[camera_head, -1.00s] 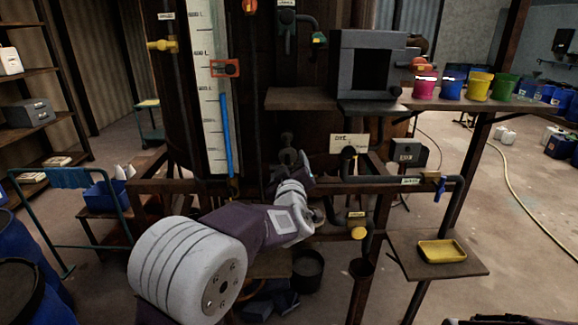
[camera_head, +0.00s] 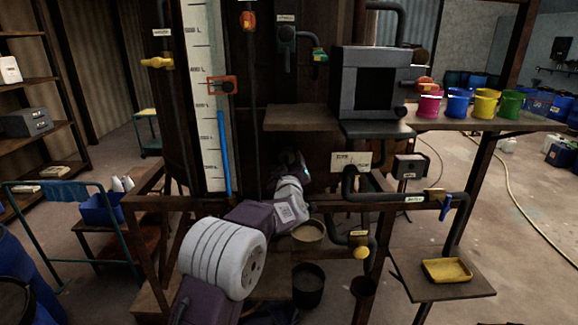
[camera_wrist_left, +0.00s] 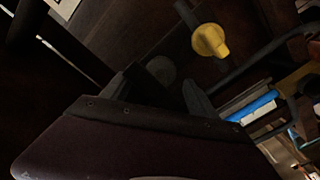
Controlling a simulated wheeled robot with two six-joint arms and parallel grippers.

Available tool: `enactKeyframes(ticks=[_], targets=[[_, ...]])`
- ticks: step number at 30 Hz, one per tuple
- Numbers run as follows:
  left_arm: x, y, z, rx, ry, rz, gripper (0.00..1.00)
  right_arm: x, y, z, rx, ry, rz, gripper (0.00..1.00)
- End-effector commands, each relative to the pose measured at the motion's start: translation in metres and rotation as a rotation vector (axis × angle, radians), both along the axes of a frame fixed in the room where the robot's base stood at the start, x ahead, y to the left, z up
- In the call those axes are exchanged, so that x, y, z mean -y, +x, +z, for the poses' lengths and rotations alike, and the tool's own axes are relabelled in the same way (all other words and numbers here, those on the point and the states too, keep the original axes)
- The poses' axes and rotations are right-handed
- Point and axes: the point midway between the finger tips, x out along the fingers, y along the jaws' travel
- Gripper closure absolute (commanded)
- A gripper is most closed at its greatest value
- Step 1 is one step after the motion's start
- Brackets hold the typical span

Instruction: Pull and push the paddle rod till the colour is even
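My left gripper (camera_head: 298,163) reaches in under the shelf toward the dark vat wall (camera_head: 325,150), partly hidden by its own wrist. In the left wrist view the fingers (camera_wrist_left: 165,92) stand apart. A dim grey round end (camera_wrist_left: 160,68), perhaps of the paddle rod, shows between and beyond them. It is too dark to tell whether they touch it. The paddle rod cannot be made out clearly in the head view. The liquid's colour is not visible. My right gripper is not in view.
A shelf (camera_head: 290,118) holds a dark box (camera_head: 345,85) and several coloured buckets (camera_head: 457,103). A pipe with a blue-handled valve (camera_head: 445,205) runs at right. A yellow tray (camera_head: 447,270) sits on a low stand. A yellow knob (camera_wrist_left: 210,40) is close in the wrist view.

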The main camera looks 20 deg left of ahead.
Motion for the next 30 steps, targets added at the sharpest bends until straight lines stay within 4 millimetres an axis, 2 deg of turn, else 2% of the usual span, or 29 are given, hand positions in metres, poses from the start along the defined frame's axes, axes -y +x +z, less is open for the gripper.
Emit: enactKeyframes(ticks=[1,12,14,18,24,30], targets=[[-0.003,0.0,0.004,0.007,0.017,0.005,0.23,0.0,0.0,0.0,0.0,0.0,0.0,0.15],[0.0,-0.004,0.001,0.003,0.009,0.001,0.23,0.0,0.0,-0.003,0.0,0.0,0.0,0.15],[0.003,-0.012,0.0,0.004,0.008,0.0,0.23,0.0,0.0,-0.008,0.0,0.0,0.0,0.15],[0.011,-0.043,-0.001,0.006,0.009,0.001,0.23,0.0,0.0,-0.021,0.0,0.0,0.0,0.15],[0.019,-0.078,0.001,0.005,0.009,0.002,0.23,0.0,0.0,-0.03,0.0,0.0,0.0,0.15],[0.021,-0.087,0.002,0.004,0.01,0.004,0.23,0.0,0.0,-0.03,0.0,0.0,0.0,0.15]])
